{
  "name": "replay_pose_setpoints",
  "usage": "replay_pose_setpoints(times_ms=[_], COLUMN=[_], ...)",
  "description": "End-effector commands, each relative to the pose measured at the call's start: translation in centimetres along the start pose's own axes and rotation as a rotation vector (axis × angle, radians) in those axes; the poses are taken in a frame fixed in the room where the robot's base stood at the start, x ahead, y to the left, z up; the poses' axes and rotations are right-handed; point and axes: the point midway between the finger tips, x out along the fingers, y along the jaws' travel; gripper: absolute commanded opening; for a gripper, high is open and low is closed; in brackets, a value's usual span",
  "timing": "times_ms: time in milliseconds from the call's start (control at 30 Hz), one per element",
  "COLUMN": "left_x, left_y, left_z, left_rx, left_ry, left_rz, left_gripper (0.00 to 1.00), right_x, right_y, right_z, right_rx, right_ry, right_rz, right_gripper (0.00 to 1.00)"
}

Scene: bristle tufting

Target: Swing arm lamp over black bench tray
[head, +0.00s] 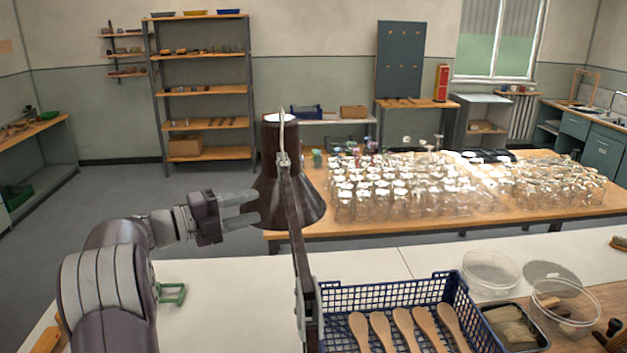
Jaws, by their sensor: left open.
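The swing arm lamp has a dark brown shade (286,205) in the middle of the head view. Its thin dark arm runs down from the shade to the blue basket's left side. My left gripper (254,207) is open at the left edge of the shade, its fingers pointing right. I cannot tell whether the fingers touch the shade. The black bench tray (545,343) sits at the lower right, right of the basket, with a yellowish item in it. The shade is well left of the tray, not above it. My right gripper is out of view.
A blue basket (385,293) with several wooden spoons (404,325) stands at the front. Clear round containers (490,270) are near the tray. A green frame (172,293) lies on the white bench at left. Many glass jars (420,185) fill the table behind.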

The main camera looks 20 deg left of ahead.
Motion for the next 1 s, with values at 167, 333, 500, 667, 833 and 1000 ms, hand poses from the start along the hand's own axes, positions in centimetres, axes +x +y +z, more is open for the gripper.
replay_pose_setpoints(times_ms=[167, 333, 500, 667, 833, 1000], left_x=[4.4, 8.6, 11.2, 11.9, 11.9, 11.9], left_y=[-0.7, -0.6, -0.4, -0.1, 0.0, 0.0], left_z=[-0.2, -0.2, -0.2, -0.1, -0.1, -0.1], left_rx=[-0.004, -0.004, -0.003, -0.003, -0.003, -0.003], left_ry=[0.009, 0.006, 0.004, 0.001, 0.001, 0.001], left_rz=[0.000, 0.000, -0.001, 0.000, -0.001, -0.001], left_gripper=[0.44, 0.44, 0.44, 0.44, 0.44, 0.00], right_x=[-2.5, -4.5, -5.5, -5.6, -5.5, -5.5], right_y=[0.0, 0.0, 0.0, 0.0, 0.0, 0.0], right_z=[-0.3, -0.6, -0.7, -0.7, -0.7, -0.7], right_rx=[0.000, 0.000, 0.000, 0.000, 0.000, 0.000], right_ry=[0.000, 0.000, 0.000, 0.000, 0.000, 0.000], right_rz=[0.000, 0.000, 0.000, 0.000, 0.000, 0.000], right_gripper=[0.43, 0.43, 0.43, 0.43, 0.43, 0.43])
